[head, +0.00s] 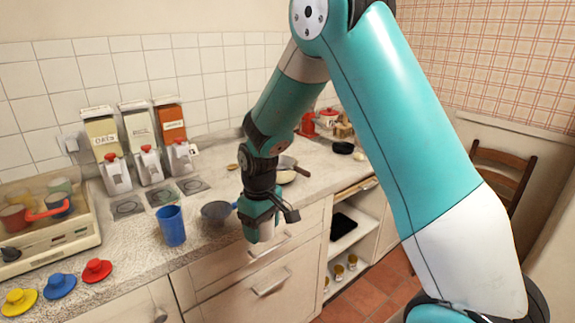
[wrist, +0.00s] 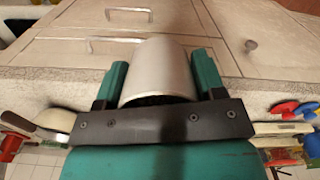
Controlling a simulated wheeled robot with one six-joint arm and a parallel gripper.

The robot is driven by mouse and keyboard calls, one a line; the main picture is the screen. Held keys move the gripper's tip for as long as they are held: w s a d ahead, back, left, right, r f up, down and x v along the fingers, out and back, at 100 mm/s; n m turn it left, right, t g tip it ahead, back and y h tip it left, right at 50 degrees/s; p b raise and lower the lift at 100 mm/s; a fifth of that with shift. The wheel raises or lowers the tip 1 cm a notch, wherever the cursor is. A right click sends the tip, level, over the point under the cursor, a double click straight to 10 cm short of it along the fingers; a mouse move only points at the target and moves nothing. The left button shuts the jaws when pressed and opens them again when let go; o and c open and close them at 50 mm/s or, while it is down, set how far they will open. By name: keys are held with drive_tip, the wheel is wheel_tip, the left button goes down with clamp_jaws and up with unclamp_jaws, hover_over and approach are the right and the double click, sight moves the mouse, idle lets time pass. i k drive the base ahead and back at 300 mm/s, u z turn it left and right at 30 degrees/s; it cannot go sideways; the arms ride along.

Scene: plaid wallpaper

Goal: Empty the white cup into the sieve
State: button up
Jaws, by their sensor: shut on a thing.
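My gripper (head: 262,213) is shut on the white cup (head: 267,232), in front of the counter's front edge. In the wrist view, the two green fingers of my gripper (wrist: 158,78) stand on either side of the white cup (wrist: 160,65). A dark strip shows at the cup's near rim; what it holds cannot be made out. A dark grey round-bowled utensil, apparently the sieve (head: 216,211), sits on the counter just left of my gripper. Part of it is hidden behind my gripper.
A blue cup (head: 171,226) stands left of the sieve. Three dispensers (head: 149,160) line the wall behind. A pan (head: 285,164) lies behind my arm. Coloured knobs (head: 60,285) and a clear-lidded box (head: 50,240) are at left. Drawers (head: 268,283) are below the counter edge.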

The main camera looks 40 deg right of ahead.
sight(286, 163)
drive_tip(key=k, duration=0.2)
drive_tip(key=z, duration=2.15)
drive_tip(key=i, duration=1.4)
drive_tip(key=u, duration=2.6)
drive_tip(key=i, duration=0.15)
drive_tip(key=z, duration=0.4)
